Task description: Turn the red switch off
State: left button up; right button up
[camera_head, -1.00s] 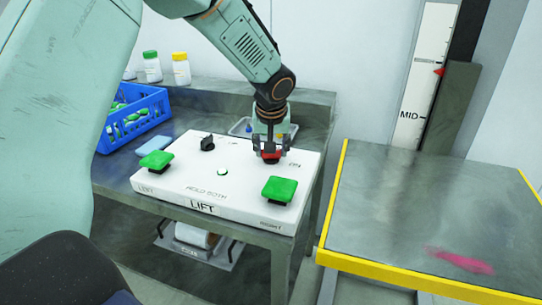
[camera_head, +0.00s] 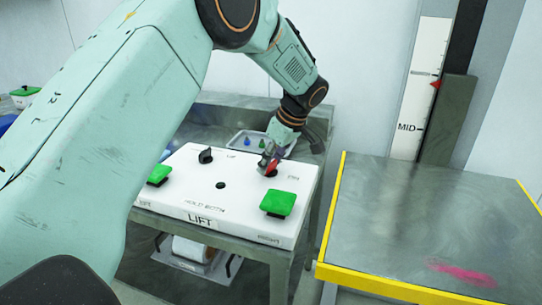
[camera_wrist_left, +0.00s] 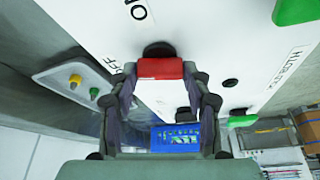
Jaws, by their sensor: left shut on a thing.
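The red switch (camera_head: 271,167) sits at the back right of the white LIFT control box (camera_head: 215,203). My left gripper (camera_head: 269,158) reaches down onto it from behind and partly hides it. In the left wrist view, the red handle (camera_wrist_left: 160,68) lies between the two fingertips of my left gripper (camera_wrist_left: 162,76), which is shut on it. An OFF marking shows on the panel beside the switch. The indicator (camera_head: 221,185) in the middle of the box is dark. My right gripper is not in view.
Two green buttons (camera_head: 278,203) (camera_head: 159,174) and a black knob (camera_head: 206,156) stand on the box. A grey tray (camera_head: 250,142) with small items lies behind it. A yellow-edged platform (camera_head: 430,220) stands to the right.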

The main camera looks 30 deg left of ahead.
pick_arm(q)
jog(key=shift+w+r+n+g+p, duration=0.1)
jog(key=shift+n+g+p, duration=0.35)
jog(key=shift+n, duration=0.35)
jog(key=shift+w+r+n+g+p, duration=0.1)
jog(key=shift+n+g+p, duration=0.15)
jog(key=shift+n+p, duration=0.45)
jog(key=shift+n, duration=0.4)
jog(key=o, duration=0.9)
jog(key=shift+o, duration=1.3)
jog(key=shift+s+f, duration=0.1)
jog(key=shift+f, duration=0.05)
jog(key=v, duration=1.2)
jog(key=shift+a, duration=0.1)
